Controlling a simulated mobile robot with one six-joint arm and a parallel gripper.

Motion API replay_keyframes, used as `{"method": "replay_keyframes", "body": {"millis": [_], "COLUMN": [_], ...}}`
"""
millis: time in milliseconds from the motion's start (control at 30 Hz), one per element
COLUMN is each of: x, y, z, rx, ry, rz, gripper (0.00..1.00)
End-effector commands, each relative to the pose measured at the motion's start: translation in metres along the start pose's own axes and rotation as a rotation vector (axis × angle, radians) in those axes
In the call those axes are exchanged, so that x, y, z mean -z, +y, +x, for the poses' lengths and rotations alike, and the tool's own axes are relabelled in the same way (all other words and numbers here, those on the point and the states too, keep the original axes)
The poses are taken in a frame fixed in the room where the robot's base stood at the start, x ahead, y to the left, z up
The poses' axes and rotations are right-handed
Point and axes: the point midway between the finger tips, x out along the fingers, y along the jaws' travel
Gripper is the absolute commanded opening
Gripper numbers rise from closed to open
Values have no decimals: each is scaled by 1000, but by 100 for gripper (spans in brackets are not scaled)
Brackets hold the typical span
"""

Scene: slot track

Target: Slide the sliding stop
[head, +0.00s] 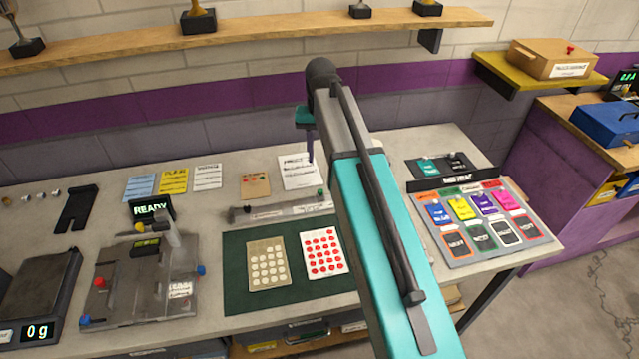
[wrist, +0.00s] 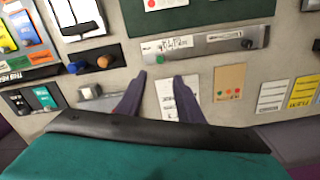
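A grey slot track (head: 285,210) lies along the back of the green mat, with white label strips. In the wrist view the track (wrist: 205,42) runs across the top. A green knob (head: 321,192) sits at its right end in the head view; the green knob (wrist: 158,58) is at the left there. A small dark piece (wrist: 247,44) is near the other end. I cannot tell which is the sliding stop. My gripper (wrist: 159,77) is open and empty, its purple fingers apart, just short of the green knob. In the head view my gripper (head: 310,158) hangs above the white paper behind the track.
The green mat (head: 235,285) holds a tan card (head: 267,264) and a red-dotted card (head: 324,252). A grey fixture (head: 135,280) stands left, a colored card tray (head: 480,222) right. A white paper (wrist: 176,97) and a tan card lie flat behind the track.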

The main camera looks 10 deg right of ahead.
Motion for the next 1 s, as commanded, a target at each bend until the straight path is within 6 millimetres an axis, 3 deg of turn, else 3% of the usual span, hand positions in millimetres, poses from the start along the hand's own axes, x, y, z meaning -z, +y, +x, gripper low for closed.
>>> {"method": "replay_keyframes", "body": {"millis": [467,1000], "x": [0,0], "y": [0,1], "z": [6,54], "rx": [0,0], "ry": [0,-1], "rz": [0,2], "gripper": [34,34]}}
